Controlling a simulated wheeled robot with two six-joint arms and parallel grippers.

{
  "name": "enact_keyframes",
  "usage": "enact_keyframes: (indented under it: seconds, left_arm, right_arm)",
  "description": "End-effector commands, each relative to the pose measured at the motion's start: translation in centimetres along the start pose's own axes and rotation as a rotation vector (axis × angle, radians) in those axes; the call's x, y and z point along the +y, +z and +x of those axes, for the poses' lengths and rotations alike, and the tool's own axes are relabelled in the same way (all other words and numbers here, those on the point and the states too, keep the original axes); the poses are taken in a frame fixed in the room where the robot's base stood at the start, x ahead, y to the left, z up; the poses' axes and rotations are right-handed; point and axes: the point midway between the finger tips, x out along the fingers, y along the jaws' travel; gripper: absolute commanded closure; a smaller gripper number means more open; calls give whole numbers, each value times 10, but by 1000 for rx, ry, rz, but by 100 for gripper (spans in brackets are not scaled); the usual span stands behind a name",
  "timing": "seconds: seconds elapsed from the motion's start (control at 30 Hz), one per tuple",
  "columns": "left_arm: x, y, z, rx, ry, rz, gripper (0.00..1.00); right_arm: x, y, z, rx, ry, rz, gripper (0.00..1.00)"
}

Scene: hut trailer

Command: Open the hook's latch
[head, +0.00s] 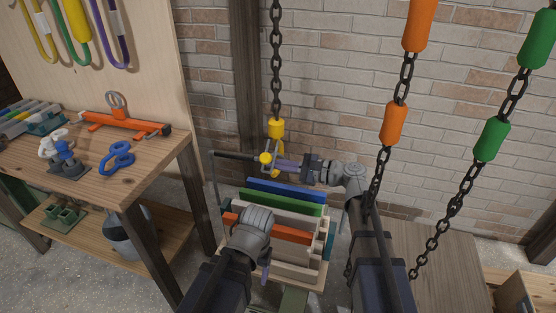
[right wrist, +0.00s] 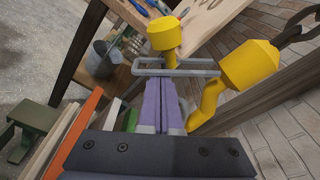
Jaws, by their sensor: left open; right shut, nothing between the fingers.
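The yellow hook (head: 276,128) hangs on a dark chain in the middle of the head view. In the right wrist view the hook (right wrist: 206,105) is at the right of the fingers. Its latch is a grey rectangular loop (right wrist: 200,72) with a yellow knob (right wrist: 167,33) at its far side; the knob (head: 265,158) also shows in the head view. My right gripper (head: 282,164) is shut and empty, its purple fingertips (right wrist: 160,82) close to the loop; I cannot tell whether they touch. My left gripper (head: 264,272) is open, lower and away from the hook, mostly hidden by its wrist.
A box of coloured boards (head: 285,196) stands below the hook. A wooden workbench (head: 150,160) with clamps and shackles is at the left. Chains with orange (head: 393,124) and green (head: 491,139) sleeves hang at the right. A brick wall (head: 330,90) is behind.

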Motion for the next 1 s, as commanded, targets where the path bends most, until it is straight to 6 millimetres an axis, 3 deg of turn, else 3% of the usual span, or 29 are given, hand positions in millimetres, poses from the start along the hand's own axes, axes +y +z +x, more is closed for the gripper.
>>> enact_keyframes:
  seconds: [0.27,0.47,0.63,1.0]
  left_arm:
    - [-2,1,-18,0,0,0,31]
    - [-3,2,-28,0,0,0,31]
    - [-4,2,-38,0,0,0,31]
    - [-6,3,-58,0,0,0,31]
  right_arm:
    - [1,19,-3,-1,35,250,100]
    - [0,30,-4,0,39,276,100]
    - [-3,38,-5,-2,78,545,100]
    - [-12,57,-8,-2,122,864,100]
